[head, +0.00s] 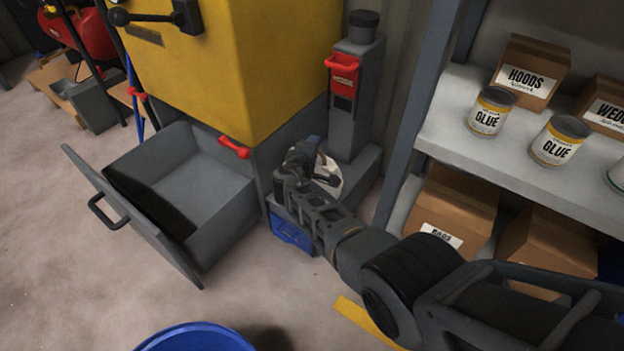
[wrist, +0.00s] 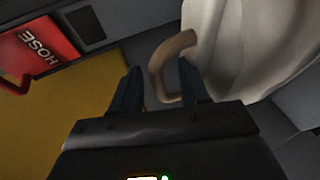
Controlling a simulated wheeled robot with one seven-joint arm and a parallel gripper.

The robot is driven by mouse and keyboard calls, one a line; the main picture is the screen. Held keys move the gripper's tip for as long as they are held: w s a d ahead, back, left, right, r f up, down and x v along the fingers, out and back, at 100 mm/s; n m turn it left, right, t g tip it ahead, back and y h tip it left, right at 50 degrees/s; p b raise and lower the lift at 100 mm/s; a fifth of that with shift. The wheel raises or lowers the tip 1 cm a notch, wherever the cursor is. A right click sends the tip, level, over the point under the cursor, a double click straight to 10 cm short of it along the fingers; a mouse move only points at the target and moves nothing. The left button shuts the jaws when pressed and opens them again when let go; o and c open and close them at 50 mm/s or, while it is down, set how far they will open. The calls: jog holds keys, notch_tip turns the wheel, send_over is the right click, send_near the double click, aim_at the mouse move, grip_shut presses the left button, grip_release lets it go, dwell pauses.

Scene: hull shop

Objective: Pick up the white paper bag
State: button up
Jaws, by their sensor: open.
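The white paper bag (head: 333,178) stands on the grey ledge beside the yellow machine, mostly hidden behind my arm in the head view. In the wrist view its pale side (wrist: 255,45) fills the upper right. Its brown looped handle (wrist: 158,62) curves out to the left of it. My gripper (wrist: 161,85) is open, with the handle showing between its two dark fingers. I cannot tell whether the fingers touch the handle. In the head view my gripper (head: 306,152) is at the bag, its fingertips hard to make out.
The yellow machine (head: 240,60) stands left, with an open grey drawer (head: 205,180) below. A grey post with a red holder (head: 343,72) rises behind the bag. A shelf (head: 470,145) with glue cans and boxes is right. A blue container (head: 195,338) is in front.

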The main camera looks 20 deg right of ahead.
grip_shut()
dwell(0.3)
dwell(0.5)
